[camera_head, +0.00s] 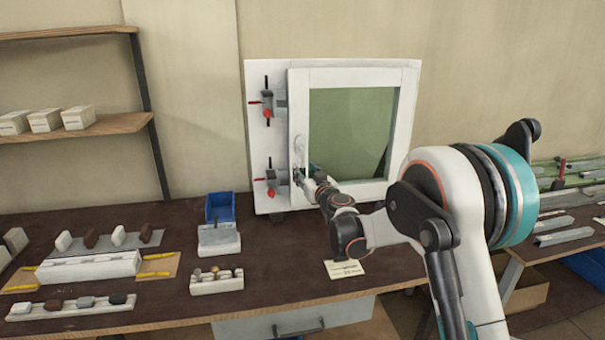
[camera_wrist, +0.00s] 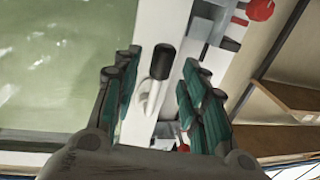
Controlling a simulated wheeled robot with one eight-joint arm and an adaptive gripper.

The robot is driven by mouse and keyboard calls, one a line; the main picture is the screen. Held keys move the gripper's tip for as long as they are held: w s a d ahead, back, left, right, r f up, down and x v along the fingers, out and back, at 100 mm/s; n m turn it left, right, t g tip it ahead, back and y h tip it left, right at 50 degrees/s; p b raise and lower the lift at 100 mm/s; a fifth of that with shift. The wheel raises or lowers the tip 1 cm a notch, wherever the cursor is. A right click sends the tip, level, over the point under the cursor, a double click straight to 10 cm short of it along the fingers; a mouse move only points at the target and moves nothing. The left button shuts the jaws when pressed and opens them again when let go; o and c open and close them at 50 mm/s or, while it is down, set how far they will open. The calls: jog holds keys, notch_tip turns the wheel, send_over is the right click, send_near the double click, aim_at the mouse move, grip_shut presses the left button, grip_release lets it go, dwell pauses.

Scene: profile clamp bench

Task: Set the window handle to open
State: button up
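The white-framed window (camera_head: 352,76) with a greenish pane stands upright on the bench against a white board. Its handle (camera_head: 299,148) is on the left side of the frame and appears to point down, partly hidden by my gripper. In the wrist view the handle's black grip (camera_wrist: 162,61) and white base (camera_wrist: 150,97) show between my fingers. My gripper (camera_head: 299,180) is at the lower end of the handle in the head view. In the wrist view my gripper (camera_wrist: 160,68) is open, with one finger on each side of the handle and visible gaps; contact is not seen.
Two clamps with red knobs, an upper (camera_head: 267,106) and a lower (camera_head: 270,180), sit left of the window frame. A blue bin (camera_head: 220,207) and several fixture blocks stand on the bench left. A shelf (camera_head: 90,130) with boxes is at far left.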

jog(key=shift+x, duration=1.3)
jog(key=shift+c, duration=0.3)
grip_shut()
